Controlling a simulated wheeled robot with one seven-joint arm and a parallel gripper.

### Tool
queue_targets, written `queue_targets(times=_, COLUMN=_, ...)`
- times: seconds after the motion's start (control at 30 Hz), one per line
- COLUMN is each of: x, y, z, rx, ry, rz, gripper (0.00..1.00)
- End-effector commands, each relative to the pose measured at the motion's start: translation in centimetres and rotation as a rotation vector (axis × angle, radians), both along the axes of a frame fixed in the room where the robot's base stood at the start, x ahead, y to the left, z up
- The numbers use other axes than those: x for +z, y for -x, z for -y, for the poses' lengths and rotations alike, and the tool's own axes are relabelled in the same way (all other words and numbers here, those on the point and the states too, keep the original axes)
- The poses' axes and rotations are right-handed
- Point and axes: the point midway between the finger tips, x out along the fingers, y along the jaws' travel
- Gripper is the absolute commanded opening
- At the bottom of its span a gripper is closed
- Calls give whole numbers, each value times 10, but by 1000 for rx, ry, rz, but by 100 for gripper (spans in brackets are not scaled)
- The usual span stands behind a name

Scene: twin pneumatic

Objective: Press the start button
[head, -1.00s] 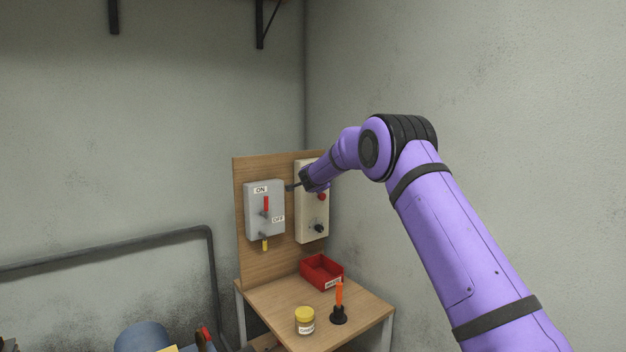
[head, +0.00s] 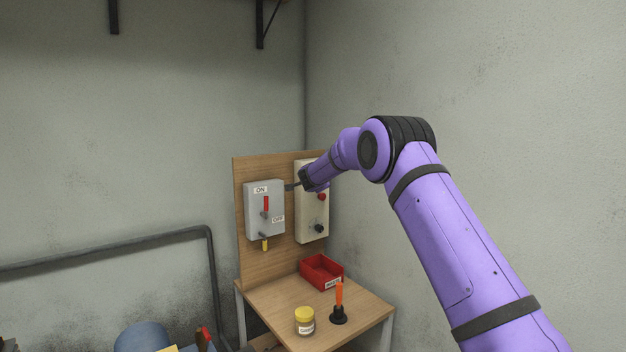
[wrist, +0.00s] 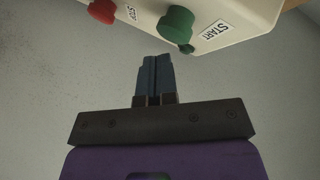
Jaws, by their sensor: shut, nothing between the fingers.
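The green start button (wrist: 176,24) shows in the wrist view on a cream control box (wrist: 240,12), beside a label reading START. My gripper (wrist: 157,60) is shut and empty, its fingertips just short of the green button in that picture; I cannot tell whether they touch it. In the head view my gripper (head: 290,187) is at the cream control box (head: 310,222) on the wooden board, close to the grey switch box. The green button is hidden behind my wrist there.
The red stop button (wrist: 102,10) sits left of the green one in the wrist view. The grey ON/OFF switch box (head: 264,222) is left of the control box. A red bin (head: 322,272), a yellow-lidded jar (head: 305,321) and an orange-handled tool (head: 339,299) stand on the table below.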

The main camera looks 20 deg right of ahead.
Motion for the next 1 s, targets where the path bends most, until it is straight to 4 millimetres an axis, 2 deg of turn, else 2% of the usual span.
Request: queue_targets(times=1.0, x=-1, y=-9, z=-3, rx=1, ry=1, rz=-1, gripper=0)
